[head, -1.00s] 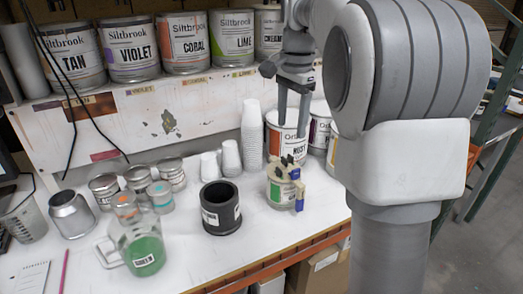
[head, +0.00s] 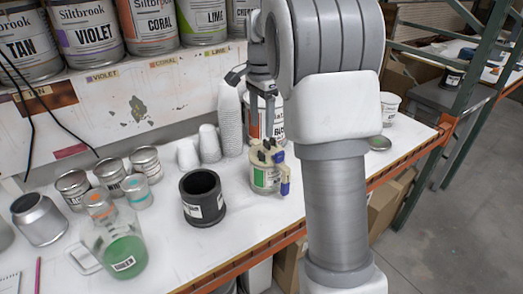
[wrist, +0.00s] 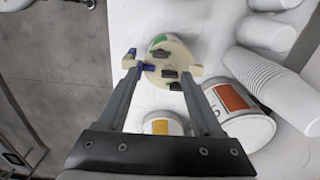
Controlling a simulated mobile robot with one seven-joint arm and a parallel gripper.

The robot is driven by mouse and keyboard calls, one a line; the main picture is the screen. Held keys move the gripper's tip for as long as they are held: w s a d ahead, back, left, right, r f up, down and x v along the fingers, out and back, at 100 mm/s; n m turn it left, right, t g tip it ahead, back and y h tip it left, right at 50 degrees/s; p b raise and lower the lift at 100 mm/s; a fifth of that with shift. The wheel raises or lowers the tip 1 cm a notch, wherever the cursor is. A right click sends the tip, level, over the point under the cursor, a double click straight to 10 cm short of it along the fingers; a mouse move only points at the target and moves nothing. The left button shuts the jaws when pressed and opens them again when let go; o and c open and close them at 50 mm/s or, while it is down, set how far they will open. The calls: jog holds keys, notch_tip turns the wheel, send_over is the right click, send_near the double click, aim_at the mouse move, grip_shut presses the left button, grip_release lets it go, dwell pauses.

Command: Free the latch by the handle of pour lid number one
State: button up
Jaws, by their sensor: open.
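A small can (head: 265,180) with a green label stands on the bench, topped by a beige pour lid (head: 259,160) with dark raised pieces and a blue handle (head: 284,186) on its right side. No lid number is legible. In the wrist view, the beige lid (wrist: 170,66) lies ahead, with the blue part (wrist: 146,67) at its left edge, near my left finger. My gripper (head: 262,136) is open and empty above and just behind the lid; its fingers (wrist: 157,82) reach towards the lid in the wrist view. I cannot tell whether a finger touches it. The latch is not clear.
A black cup (head: 203,207) stands left of the can, and a glass jug (head: 121,248) of green liquid further left. Stacked white cups (head: 231,125) and a large can (wrist: 238,108) stand close behind. The bench edge (head: 255,254) runs in front; free surface lies right.

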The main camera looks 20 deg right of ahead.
aim_at(262, 153)
notch_tip(262, 153, down, 9)
jog(key=shift+r, duration=0.1)
dwell(0.3)
grip_shut()
